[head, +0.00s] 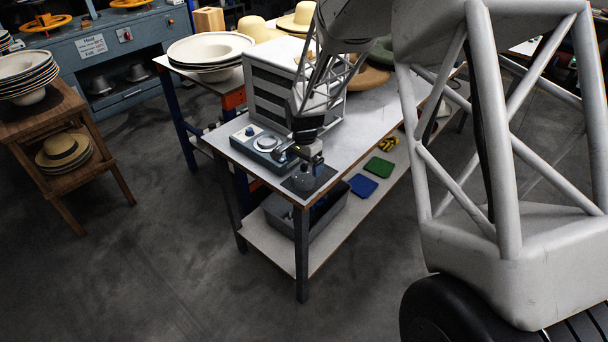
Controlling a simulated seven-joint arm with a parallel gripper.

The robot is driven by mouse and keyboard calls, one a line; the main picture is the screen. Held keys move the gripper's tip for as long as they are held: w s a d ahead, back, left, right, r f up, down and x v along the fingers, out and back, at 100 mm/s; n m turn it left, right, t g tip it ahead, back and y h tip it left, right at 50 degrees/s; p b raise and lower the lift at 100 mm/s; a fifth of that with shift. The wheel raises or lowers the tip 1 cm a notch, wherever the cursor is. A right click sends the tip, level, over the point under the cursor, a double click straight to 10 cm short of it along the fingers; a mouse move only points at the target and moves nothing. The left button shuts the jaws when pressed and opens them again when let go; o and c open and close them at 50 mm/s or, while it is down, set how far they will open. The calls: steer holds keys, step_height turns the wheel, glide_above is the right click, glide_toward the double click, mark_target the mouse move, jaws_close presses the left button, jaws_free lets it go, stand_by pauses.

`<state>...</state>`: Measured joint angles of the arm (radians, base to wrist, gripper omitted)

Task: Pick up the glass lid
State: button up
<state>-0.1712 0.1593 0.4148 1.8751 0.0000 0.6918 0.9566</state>
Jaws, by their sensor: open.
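My gripper (303,160) is open, just above and behind the lid in the picture. Its fingers are small and partly merge with the things behind them. I cannot tell whether they touch the lid's top. Nothing shows held between them.
A blue-grey box with a round pale disc (262,142) stands just left of my gripper. A grey slatted housing (270,88) stands behind it. The lower shelf holds a grey bin (325,222), a blue pad (362,186) and a green pad (379,167). Hats lie farther back.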

mark_target(304, 173)
steer(key=shift+f, duration=2.25)
steer(key=c, duration=0.7)
steer(key=shift+r, duration=0.15)
steer(key=shift+r, duration=1.4)
steer(key=shift+s+r, duration=0.2)
steer(key=shift+r, duration=0.1)
steer(key=s+d+r, duration=0.1)
steer(key=s+d, duration=0.1)
steer(key=s, duration=1.3)
steer(key=shift+s+d+r, duration=0.15)
steer(key=shift+d, duration=0.2)
